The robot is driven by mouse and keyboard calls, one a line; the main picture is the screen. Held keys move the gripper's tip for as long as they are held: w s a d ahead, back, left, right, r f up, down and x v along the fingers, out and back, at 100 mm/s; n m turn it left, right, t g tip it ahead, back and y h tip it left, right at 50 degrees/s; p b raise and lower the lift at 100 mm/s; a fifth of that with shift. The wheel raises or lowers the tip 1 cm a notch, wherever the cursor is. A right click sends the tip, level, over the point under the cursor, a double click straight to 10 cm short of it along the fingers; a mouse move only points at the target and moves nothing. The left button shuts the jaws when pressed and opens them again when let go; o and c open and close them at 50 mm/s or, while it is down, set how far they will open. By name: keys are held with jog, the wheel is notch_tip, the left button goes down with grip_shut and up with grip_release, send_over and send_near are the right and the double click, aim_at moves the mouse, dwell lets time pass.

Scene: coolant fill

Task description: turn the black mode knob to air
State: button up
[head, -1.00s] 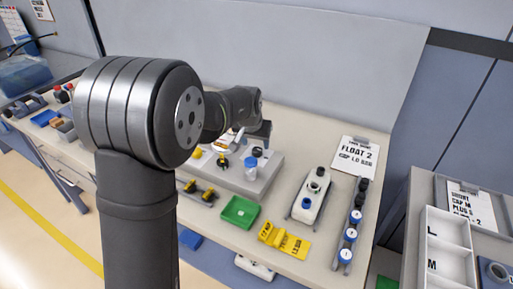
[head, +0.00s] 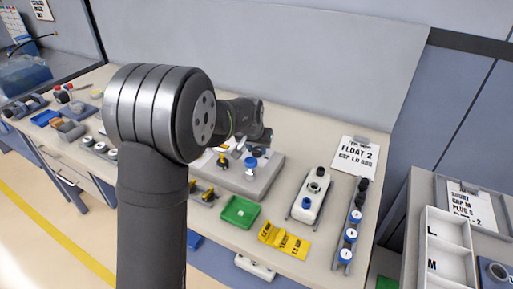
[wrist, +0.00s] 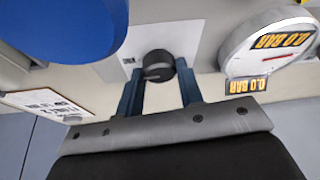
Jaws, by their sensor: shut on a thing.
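The black mode knob (wrist: 158,66) is a short round dark knob on a light grey panel, top centre in the wrist view. A pale line crosses its top. My gripper (wrist: 159,78) has its two dark blue fingers on either side of the knob, shut on it. A small dark label lies just left of the knob, too small to read. In the head view my arm covers the gripper's fingers, and I cannot tell the knob's setting.
A large blue cap (wrist: 65,25) stands close left of the gripper. A round gauge reading 0.0 BAR (wrist: 270,42) is close on the right. In the head view, a green tray (head: 240,212) and yellow plates (head: 284,240) lie in front of the grey unit (head: 237,181).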

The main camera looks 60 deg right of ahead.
jog(key=shift+s+n, duration=0.1)
jog(key=shift+n, duration=0.2)
jog(key=n+t+y, duration=0.1)
jog(key=n+t, duration=0.1)
jog(key=n, duration=0.2)
jog(key=shift+s+d, duration=0.1)
jog(key=n+t+y, duration=0.1)
jog(key=n, duration=0.4)
jog(key=shift+s+d, duration=0.1)
jog(key=n+y, duration=0.1)
jog(key=n, duration=0.1)
jog(key=n+y, duration=0.1)
jog(key=n, duration=0.1)
jog(key=shift+d+t, duration=0.15)
jog(key=shift+t, duration=0.15)
jog(key=shift+n+y, duration=0.7)
jog(key=shift+n, duration=1.4)
jog(key=o, duration=1)
